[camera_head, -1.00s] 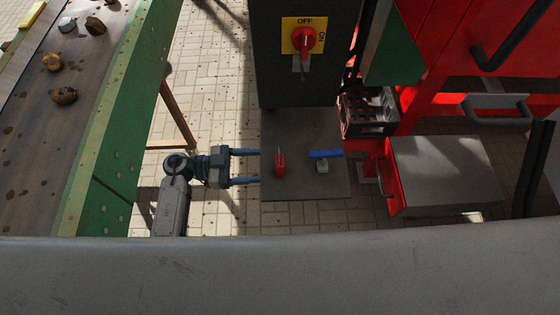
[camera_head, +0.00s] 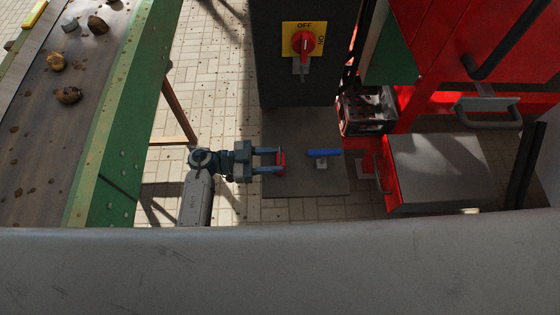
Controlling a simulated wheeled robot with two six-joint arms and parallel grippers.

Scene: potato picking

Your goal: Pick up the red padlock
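The red padlock (camera_head: 281,161) is a small red shape at the left part of the dark grey plate (camera_head: 310,185) in the head view. My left gripper (camera_head: 278,161) reaches in from the left, with one finger on the far side and one on the near side of the padlock. I cannot tell whether the padlock is clear of the plate. My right gripper is not in view.
A blue bar with a pale grey block (camera_head: 322,165) lies on the plate to the right. A dark cabinet with a red switch (camera_head: 303,43) stands behind. A dark crate (camera_head: 367,110) and a grey-topped red box (camera_head: 443,170) are to the right. A conveyor (camera_head: 60,130) with potatoes is at left.

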